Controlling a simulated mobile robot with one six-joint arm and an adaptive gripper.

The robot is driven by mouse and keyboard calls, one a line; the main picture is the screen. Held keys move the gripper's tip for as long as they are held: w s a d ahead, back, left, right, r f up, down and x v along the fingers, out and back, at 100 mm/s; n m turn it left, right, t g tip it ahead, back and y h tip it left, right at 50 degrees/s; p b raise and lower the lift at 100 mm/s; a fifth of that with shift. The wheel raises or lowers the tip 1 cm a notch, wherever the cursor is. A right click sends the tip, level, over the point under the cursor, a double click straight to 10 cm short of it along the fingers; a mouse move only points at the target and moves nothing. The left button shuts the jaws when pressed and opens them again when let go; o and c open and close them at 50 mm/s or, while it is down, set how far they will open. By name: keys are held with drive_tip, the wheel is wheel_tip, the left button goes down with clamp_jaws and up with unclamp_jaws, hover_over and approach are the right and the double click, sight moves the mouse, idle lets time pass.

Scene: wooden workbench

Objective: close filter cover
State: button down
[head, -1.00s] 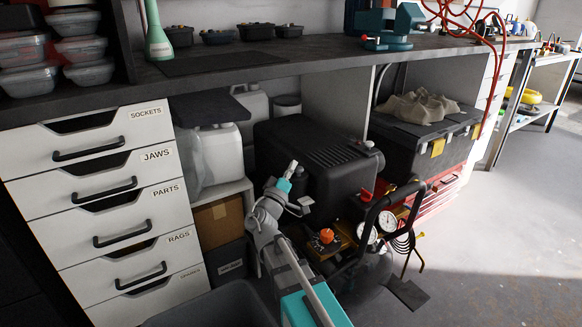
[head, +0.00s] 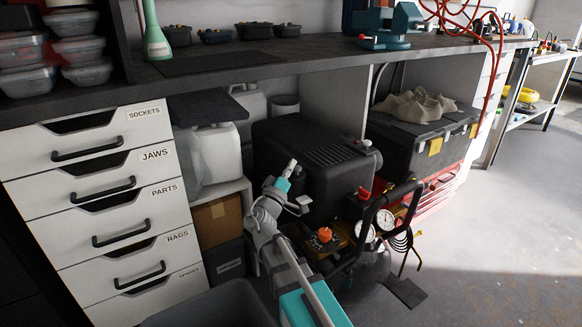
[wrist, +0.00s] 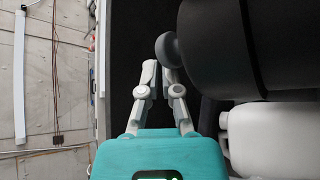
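The black compressor (head: 315,155) sits under the bench, with a red knob and gauges at its front right. My gripper (head: 291,165) is in front of its left side, pointing up. In the wrist view, my gripper (wrist: 160,72) has its fingers drawn close together, with only a thin gap and nothing visible between them. A large dark round part (wrist: 225,45), which looks like the filter housing or its cover, fills the upper right. A rounded dark knob (wrist: 168,50) on it lies right beside the right fingertip; I cannot tell whether they touch. The cover's hinge and seam are hidden.
White jugs (head: 213,150) and a cardboard box (head: 217,220) stand left of the compressor, beside the drawers (head: 105,190). A grey bin (head: 215,305) is at the bottom. A black handle (head: 375,215) rises at the front right. Open floor (head: 500,250) lies to the right.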

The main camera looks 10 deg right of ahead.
drive_tip(key=shift+r+p, duration=1.7)
drive_tip(key=shift+r, duration=0.2)
drive_tip(key=s+a+f+b, duration=0.3)
drive_tip(key=a+f+b, duration=0.3)
drive_tip(key=a, duration=0.1)
drive_tip(key=shift+a+f+b, duration=0.2)
drive_tip(key=shift+f+b, duration=0.1)
